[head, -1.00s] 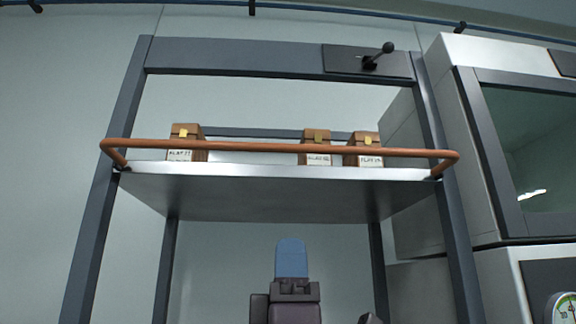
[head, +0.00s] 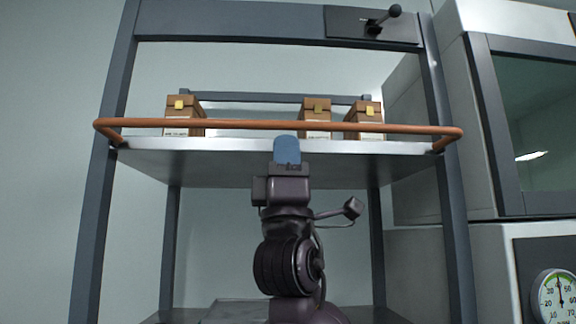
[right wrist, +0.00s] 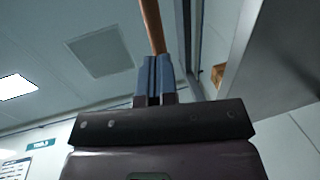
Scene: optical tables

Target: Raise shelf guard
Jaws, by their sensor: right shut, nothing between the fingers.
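The shelf guard (head: 230,124) is an orange-brown bar across the front of the upper shelf, with its ends bent back to the shelf's front corners. It also shows in the right wrist view (right wrist: 152,28), running upward behind the fingertips. My right gripper (head: 286,148) points up in front of the shelf's front edge, its blue fingertips just below the bar near the middle. In the right wrist view its fingers (right wrist: 154,76) are closed together with nothing between them. Whether the fingertips touch the bar cannot be told. My left gripper is not in view.
Several brown boxes with labels, one at the left (head: 183,114) and others at the right (head: 316,117), stand on the shelf (head: 220,145) behind the bar. A lever (head: 384,20) sits on the top beam. A cabinet with a gauge (head: 556,296) stands at right.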

